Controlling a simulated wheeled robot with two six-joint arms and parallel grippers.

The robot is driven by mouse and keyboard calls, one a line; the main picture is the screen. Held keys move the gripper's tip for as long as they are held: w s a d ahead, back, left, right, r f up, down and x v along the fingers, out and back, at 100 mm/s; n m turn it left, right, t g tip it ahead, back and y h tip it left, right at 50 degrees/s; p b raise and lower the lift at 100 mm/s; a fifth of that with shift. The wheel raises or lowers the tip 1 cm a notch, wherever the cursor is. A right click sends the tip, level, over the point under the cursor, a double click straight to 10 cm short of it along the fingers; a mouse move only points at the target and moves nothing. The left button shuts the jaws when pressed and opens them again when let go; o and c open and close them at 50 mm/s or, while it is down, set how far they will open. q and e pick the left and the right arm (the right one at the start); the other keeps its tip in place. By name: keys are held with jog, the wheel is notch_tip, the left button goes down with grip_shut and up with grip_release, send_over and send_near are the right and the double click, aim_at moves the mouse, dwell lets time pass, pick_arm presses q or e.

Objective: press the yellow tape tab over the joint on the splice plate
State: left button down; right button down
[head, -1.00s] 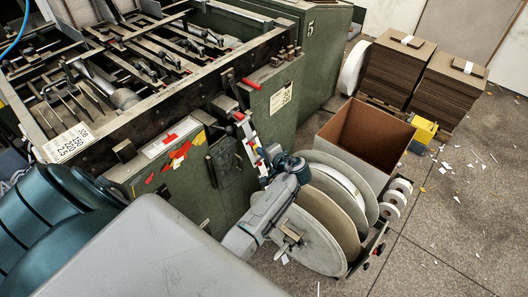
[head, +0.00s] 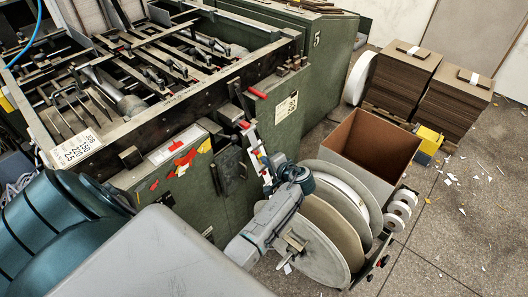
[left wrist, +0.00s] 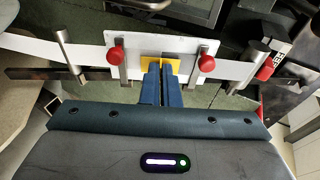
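The yellow tape tab (left wrist: 145,62) shows in the left wrist view, lying across the middle of the white splice plate (left wrist: 133,46). My left gripper (left wrist: 160,68) has its two blue fingers close together, with the tips in front of the tab's middle. They seem to touch it, but I cannot tell how firmly. The fingers hide the tab's centre and the joint. In the head view my left gripper (head: 272,170) is at the splice bracket (head: 256,146) on the green machine's side; the tab is too small to make out there. My right gripper is not in view.
Red knobs (left wrist: 116,54) (left wrist: 207,63) flank the tab closely, and a white strip (left wrist: 85,45) runs through metal posts. Large reels (head: 318,245) stand right beside my left arm. Behind them is an open brown box (head: 372,140).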

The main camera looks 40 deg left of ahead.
pick_arm(q)
jog(key=shift+a, duration=0.15)
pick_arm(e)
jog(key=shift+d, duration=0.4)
pick_arm(q)
jog(key=shift+a+f, duration=0.15)
jog(key=shift+a, duration=0.05)
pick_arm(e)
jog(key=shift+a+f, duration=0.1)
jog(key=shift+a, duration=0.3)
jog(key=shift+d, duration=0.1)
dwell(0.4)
pick_arm(q)
jog(key=c, duration=1.6)
grip_release()
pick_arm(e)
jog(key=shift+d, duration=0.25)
pick_arm(q)
jog(key=shift+d, duration=0.1)
